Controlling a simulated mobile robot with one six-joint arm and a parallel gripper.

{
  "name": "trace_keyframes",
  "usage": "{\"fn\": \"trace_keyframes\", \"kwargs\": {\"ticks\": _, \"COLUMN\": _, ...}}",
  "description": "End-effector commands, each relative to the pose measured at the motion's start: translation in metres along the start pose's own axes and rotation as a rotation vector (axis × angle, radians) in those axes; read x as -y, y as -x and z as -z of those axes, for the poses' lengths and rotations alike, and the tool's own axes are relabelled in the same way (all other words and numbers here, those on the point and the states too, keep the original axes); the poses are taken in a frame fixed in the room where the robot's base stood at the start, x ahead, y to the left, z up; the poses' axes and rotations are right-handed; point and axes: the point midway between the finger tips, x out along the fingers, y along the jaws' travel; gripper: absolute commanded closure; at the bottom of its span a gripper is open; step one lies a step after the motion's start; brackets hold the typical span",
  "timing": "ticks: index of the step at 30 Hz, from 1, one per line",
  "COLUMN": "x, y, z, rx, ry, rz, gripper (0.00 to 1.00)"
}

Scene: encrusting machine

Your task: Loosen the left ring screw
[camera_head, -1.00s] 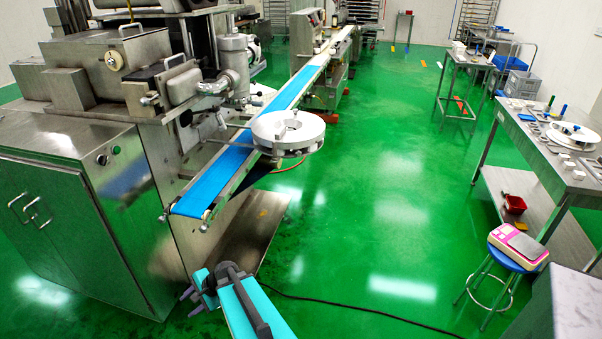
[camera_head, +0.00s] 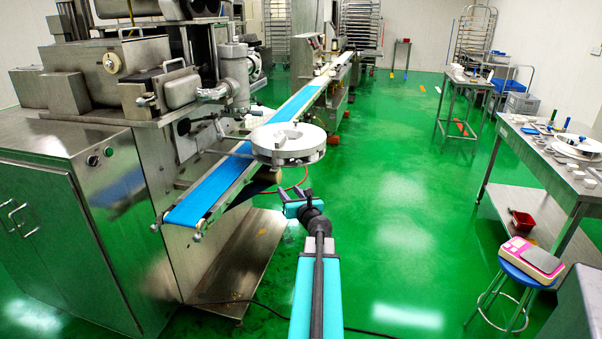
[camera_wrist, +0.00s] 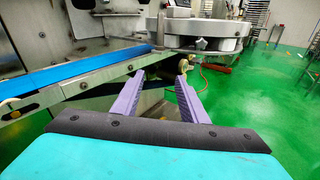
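The ring (camera_head: 288,143) is a thick pale disc unit with a central hole, mounted over the side of the blue conveyor. In the wrist view the ring (camera_wrist: 205,27) is at the upper right, seen from the side. A small light star-shaped knob (camera_wrist: 201,44) sits under its near edge and looks like a ring screw; I cannot tell whether it is the left one. My gripper (camera_wrist: 160,77) has two purple fingers spread apart with nothing between them. It is below and short of the ring, apart from the knob. In the head view my arm's end is just below the ring.
The blue conveyor belt (camera_head: 213,192) runs from the front left to the back. The steel machine (camera_head: 120,190) stands left of it. A blue stool (camera_head: 528,268) and a steel table (camera_head: 545,180) are at right. Green floor between is free.

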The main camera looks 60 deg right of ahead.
Motion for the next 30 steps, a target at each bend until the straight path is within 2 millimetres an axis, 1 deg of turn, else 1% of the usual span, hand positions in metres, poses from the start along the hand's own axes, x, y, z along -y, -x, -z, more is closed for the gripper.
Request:
{"fn": "trace_keyframes", "kwargs": {"ticks": 1, "x": 0.021, "y": 0.004, "z": -0.009, "rx": 0.03, "ry": -0.048, "rz": 0.035, "gripper": 0.6}}
{"fn": "trace_keyframes", "kwargs": {"ticks": 3, "x": 0.042, "y": 0.01, "z": -0.022, "rx": 0.062, "ry": -0.108, "rz": 0.069, "gripper": 0.6}}
{"fn": "trace_keyframes", "kwargs": {"ticks": 6, "x": 0.061, "y": 0.016, "z": -0.034, "rx": 0.093, "ry": -0.164, "rz": 0.102, "gripper": 0.6}}
{"fn": "trace_keyframes", "kwargs": {"ticks": 8, "x": 0.067, "y": 0.018, "z": -0.038, "rx": 0.103, "ry": -0.182, "rz": 0.11, "gripper": 0.6}}
{"fn": "trace_keyframes", "kwargs": {"ticks": 11, "x": 0.07, "y": 0.019, "z": -0.041, "rx": 0.11, "ry": -0.195, "rz": 0.116, "gripper": 0.6}}
{"fn": "trace_keyframes", "kwargs": {"ticks": 21, "x": 0.07, "y": 0.018, "z": -0.041, "rx": 0.108, "ry": -0.191, "rz": 0.115, "gripper": 0.6}}
{"fn": "trace_keyframes", "kwargs": {"ticks": 26, "x": 0.071, "y": 0.013, "z": -0.041, "rx": 0.107, "ry": -0.191, "rz": 0.114, "gripper": 0.6}}
{"fn": "trace_keyframes", "kwargs": {"ticks": 30, "x": 0.072, "y": 0.005, "z": -0.042, "rx": 0.107, "ry": -0.19, "rz": 0.114, "gripper": 0.6}}
